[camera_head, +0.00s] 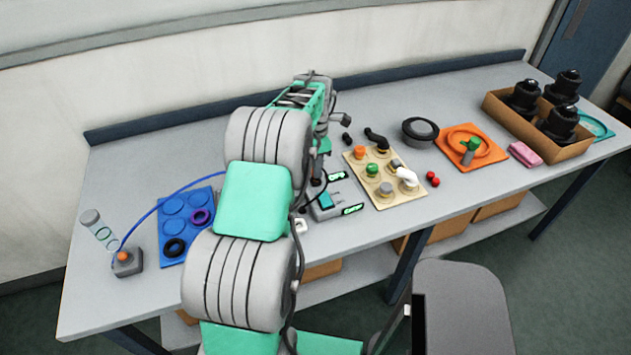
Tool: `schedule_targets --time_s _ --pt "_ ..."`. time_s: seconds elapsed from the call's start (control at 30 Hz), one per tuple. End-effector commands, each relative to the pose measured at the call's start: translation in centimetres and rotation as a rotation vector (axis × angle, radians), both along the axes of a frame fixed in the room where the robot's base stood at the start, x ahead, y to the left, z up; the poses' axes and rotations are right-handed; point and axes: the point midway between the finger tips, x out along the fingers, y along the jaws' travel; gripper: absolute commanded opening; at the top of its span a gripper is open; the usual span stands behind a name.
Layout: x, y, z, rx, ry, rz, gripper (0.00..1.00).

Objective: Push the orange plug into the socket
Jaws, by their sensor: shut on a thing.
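A small grey box with an orange round part (124,257) on top stands at the table's left front. I cannot tell whether this orange part is the plug or part of a socket. A thin blue cable (160,205) runs from this box to the right and goes behind my arm. My arm rises through the middle of the view and reaches over the table. Its links hide my gripper's fingers and whatever is between them. A grey device with green displays (325,203) sits just right of my arm, partly covered by it.
A blue tray (186,249) with rings and a clear tube (98,228) lie left. Right of my arm are a beige board (372,191) with coloured knobs, a black round part (420,131), an orange mat (491,155), a pink block (524,154) and a cardboard box (505,115).

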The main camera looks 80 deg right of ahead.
Motion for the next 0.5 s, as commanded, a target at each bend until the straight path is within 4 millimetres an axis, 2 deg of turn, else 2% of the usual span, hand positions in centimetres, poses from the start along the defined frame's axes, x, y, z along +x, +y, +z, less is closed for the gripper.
schedule_targets --time_s 0.5 --pt "0.0 0.0 -1.5 0.0 0.0 0.0 0.0"
